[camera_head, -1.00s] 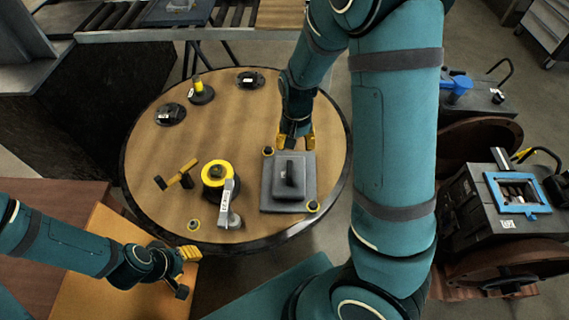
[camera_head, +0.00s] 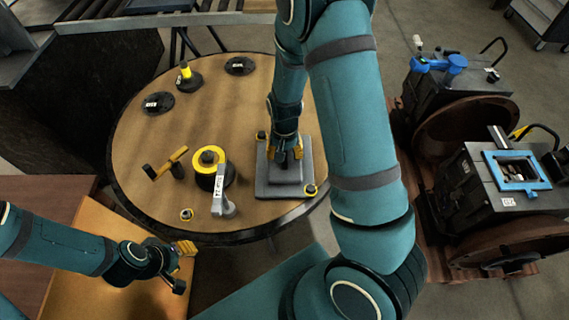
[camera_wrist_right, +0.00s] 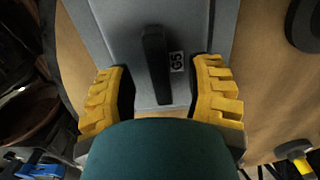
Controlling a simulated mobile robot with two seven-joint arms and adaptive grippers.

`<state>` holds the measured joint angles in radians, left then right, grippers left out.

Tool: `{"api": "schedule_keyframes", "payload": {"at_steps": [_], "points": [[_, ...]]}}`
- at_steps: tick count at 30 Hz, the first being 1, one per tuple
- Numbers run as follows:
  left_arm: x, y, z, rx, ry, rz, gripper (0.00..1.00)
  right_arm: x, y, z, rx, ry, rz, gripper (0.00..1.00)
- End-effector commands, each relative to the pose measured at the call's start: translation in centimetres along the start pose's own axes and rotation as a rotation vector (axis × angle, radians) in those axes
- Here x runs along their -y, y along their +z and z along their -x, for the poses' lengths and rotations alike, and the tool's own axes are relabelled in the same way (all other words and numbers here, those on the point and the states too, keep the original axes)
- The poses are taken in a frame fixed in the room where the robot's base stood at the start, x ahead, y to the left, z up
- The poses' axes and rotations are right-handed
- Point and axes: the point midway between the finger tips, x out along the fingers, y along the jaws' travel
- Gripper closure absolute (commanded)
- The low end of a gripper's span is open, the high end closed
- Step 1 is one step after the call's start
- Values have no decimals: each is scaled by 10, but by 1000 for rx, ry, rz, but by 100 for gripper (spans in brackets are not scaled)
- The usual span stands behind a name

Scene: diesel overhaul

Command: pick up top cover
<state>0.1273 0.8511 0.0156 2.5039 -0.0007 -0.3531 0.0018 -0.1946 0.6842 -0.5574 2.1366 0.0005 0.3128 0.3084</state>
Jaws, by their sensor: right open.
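The top cover (camera_head: 268,186) is a grey square plate with a raised block and a dark handle, lying flat near the front right rim of the round table. In the right wrist view the cover (camera_wrist_right: 200,25) carries an upright dark handle (camera_wrist_right: 156,65) and a small label reading G5. My right gripper (camera_head: 285,157) is over the cover; in the wrist view its yellow fingers (camera_wrist_right: 165,95) are open, one on each side of the handle and apart from it. My left gripper (camera_head: 184,248) hangs at the lower left, away from the cover; whether it is open is unclear.
The round table (camera_head: 240,105) also holds a yellow-topped black cylinder (camera_head: 208,160), a grey tool (camera_head: 222,200), a yellow-handled hammer (camera_head: 166,165) and black discs (camera_head: 158,103). Engine blocks with a blue frame (camera_head: 517,171) stand at right.

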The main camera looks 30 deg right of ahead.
Motion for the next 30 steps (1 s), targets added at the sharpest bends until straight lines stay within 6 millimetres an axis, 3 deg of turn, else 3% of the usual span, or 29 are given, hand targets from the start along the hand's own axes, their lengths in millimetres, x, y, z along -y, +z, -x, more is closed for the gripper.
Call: {"api": "schedule_keyframes", "payload": {"at_steps": [2,9,14,30], "points": [[1,0,-4,-2,0,0,58,-1,0,-9,1,1,-1,47],[1,-1,-2,-2,0,0,58,0,0,-9,-1,0,-1,45],[1,0,-2,-2,0,0,58,0,0,-9,-1,0,-1,100],[0,0,-1,-1,0,0,58,0,0,-4,-2,-1,0,100]]}}
